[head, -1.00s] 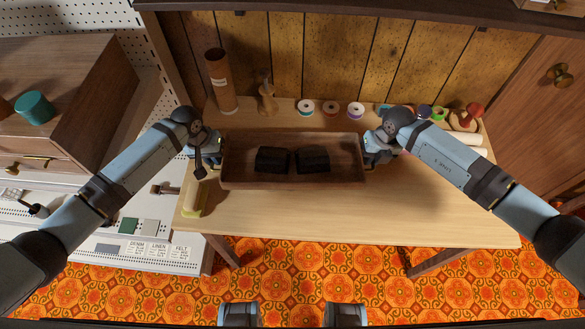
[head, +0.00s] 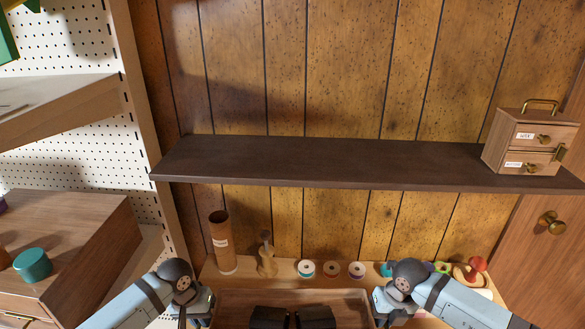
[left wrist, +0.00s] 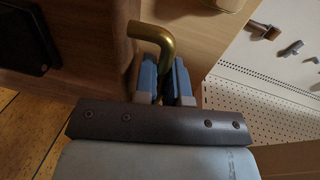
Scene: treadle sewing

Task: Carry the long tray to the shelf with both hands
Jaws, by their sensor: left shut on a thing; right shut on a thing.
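The long wooden tray (head: 232,298) is at the bottom middle of the head view, with two dark blocks (head: 268,317) inside it. My left gripper (head: 198,308) is at the tray's left end. In the left wrist view, its fingers (left wrist: 164,84) are shut on the tray's bent brass handle (left wrist: 154,38). My right gripper (head: 384,306) is shut at the tray's right end; its grip is partly hidden. The dark wooden shelf (head: 320,162) runs across the wall above and behind the tray, with its left and middle parts bare.
A small two-drawer wooden box (head: 528,142) stands on the shelf's right end. Behind the tray are a brown tube (head: 222,242), a wooden figure-shaped piece (head: 267,258) and several thread spools (head: 331,269). A pegboard upright (head: 142,120) borders the shelf's left side.

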